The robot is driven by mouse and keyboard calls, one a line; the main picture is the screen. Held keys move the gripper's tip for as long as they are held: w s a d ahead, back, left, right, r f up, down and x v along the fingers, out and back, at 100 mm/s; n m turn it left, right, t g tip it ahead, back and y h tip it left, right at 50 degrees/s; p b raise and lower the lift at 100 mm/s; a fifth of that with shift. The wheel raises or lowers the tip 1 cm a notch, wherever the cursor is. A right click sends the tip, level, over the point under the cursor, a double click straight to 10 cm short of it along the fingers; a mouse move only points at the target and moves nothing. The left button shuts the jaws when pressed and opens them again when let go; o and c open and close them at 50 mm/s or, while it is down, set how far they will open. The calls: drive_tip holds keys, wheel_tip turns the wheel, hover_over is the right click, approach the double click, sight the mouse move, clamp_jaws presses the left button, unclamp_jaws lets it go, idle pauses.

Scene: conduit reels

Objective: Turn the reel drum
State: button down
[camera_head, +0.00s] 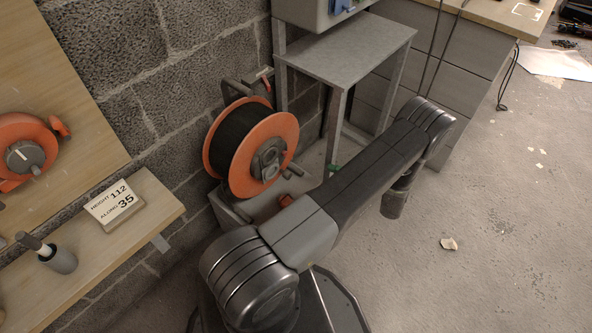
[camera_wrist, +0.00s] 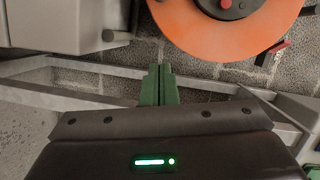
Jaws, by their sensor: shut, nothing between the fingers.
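The reel drum has orange flanges (camera_head: 240,168) with dark cable wound between them and a grey hub (camera_head: 268,160). It stands in a dark frame by the block wall, left of my arm. In the wrist view the orange flange (camera_wrist: 222,38) fills the top right, its upper part cut off. My gripper (camera_wrist: 159,72) shows there as two green fingers pressed together, empty, below and left of the flange and apart from it in the picture. In the head view the gripper is mostly hidden behind my arm; only a small green bit shows beside it.
A grey metal stand (camera_head: 345,48) is right of the reel. A wooden shelf (camera_head: 150,195) at left holds a sign (camera_head: 115,204) and a grey cup (camera_head: 58,260). Another orange reel part (camera_head: 22,150) is on the board at left. Floor at right is mostly clear, with small debris.

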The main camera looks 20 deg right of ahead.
sight(275, 178)
drive_tip(key=shift+y, duration=0.3)
drive_tip(key=w+a, duration=0.1)
drive_tip(key=a, duration=0.2)
drive_tip(key=w+a+b, duration=0.1)
drive_tip(key=w+a, duration=0.1)
drive_tip(key=a, duration=0.1)
drive_tip(key=w+a+f+b, duration=0.1)
drive_tip(key=w+a, duration=0.1)
drive_tip(key=a, duration=0.2)
drive_tip(key=shift+f, duration=0.1)
drive_tip(key=shift+s+a, duration=0.4)
drive_tip(key=shift+a, duration=0.15)
drive_tip(key=shift+f, duration=0.1)
drive_tip(key=a+f+m, duration=0.1)
drive_tip(key=s+a+m+b, duration=0.1)
drive_tip(key=s+a+f+m+b, duration=0.1)
drive_tip(key=shift+s+a+f+m+t+y, duration=0.1)
drive_tip(key=shift+a+f+m+t+y, duration=0.2)
drive_tip(key=shift+a+f+y, duration=0.1)
drive_tip(key=shift+s+a+m, duration=0.1)
drive_tip(key=shift+a+m, duration=0.1)
drive_tip(key=shift+m, duration=0.1)
drive_tip(key=shift+r, duration=0.1)
